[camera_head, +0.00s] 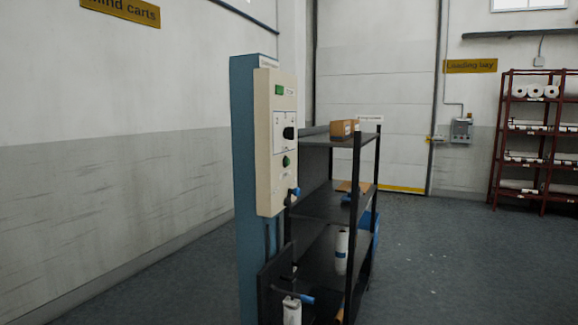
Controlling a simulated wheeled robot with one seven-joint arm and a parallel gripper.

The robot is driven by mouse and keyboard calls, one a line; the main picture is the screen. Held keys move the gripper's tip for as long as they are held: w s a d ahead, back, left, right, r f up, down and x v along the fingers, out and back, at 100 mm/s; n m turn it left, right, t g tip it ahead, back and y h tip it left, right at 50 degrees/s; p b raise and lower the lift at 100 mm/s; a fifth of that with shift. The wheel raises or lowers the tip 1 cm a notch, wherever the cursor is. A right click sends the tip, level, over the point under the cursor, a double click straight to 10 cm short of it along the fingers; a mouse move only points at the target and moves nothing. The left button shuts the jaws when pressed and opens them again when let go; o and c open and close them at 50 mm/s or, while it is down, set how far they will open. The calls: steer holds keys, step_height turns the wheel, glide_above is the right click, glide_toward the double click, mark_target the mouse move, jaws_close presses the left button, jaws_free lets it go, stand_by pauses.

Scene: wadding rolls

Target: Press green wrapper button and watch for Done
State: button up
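A narrow blue column (243,170) stands in the middle of the view, seen at an angle, with a cream control panel (263,190) on its front. A green button (285,161) is on the panel, below a black knob (289,133). A small green display (279,90) is near the top; its text is too small to read. A blue and black part (292,195) sticks out near the panel's lower edge. My gripper is not in view, and nothing is seen touching the button.
A dark shelf rack (350,219) stands just behind the panel, holding a cardboard box (343,128) and a white roll (341,250). A red rack (500,150) with white rolls is at the far right. The floor (450,260) between is clear.

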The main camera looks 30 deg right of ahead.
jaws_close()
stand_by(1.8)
